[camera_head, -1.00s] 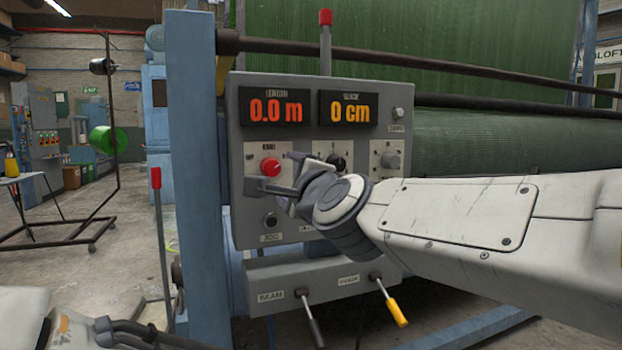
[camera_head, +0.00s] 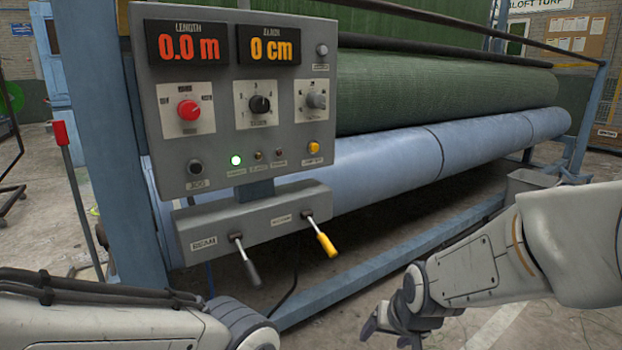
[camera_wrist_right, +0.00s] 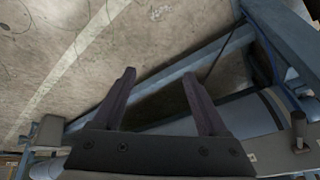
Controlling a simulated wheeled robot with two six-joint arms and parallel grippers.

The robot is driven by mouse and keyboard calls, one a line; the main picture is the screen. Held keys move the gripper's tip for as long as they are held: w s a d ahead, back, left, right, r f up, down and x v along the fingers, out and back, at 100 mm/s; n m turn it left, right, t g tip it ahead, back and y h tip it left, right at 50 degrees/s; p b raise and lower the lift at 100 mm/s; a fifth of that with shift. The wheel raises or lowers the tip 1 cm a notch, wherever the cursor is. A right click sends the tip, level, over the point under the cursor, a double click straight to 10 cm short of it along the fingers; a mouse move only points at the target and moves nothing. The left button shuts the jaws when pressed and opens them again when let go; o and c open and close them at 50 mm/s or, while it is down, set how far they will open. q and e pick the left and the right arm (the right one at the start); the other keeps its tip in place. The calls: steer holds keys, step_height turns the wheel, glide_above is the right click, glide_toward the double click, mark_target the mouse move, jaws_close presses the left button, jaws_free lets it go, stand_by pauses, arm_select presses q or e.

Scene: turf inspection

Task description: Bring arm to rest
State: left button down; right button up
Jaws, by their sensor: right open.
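My right gripper (camera_head: 376,326) is low at the right in the head view, well away from the control panel (camera_head: 225,155). In the right wrist view its two dark fingers (camera_wrist_right: 160,95) stand apart with nothing between them, with floor and the machine's frame beyond. My left arm comes in at the lower left of the head view; its gripper is out of the picture. The panel shows 0.0 m and 0 cm, with a red knob (camera_head: 188,110), a black knob (camera_head: 260,104) and a lit green lamp (camera_head: 236,160).
A lever box (camera_head: 255,222) under the panel carries a grey lever (camera_head: 246,262) and a yellow lever (camera_head: 322,236). A blue roller (camera_head: 400,165) and a green turf roll (camera_head: 440,90) stretch right. A blue floor beam (camera_head: 370,278) runs below. A grey bin (camera_head: 527,183) stands at right.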

steer(key=s+d+f+n+g+h, duration=0.1)
steer(key=s+d+f+n+g, duration=0.15)
steer(key=s+d+f, duration=0.35)
steer(key=s+a+r+n+g+y, duration=0.1)
steer(key=s+a+r+n, duration=0.25)
steer(key=s+a, duration=0.35)
steer(key=s+a+r+n+g, duration=0.2)
steer(key=s+a+r+n, duration=0.15)
steer(key=s+a, duration=0.4)
step_height(320, 180, up, 36)
steer(key=p, duration=3.5)
steer(key=shift+a, duration=0.2)
steer(key=shift+f+m, duration=0.1)
steer(key=shift+m, duration=0.15)
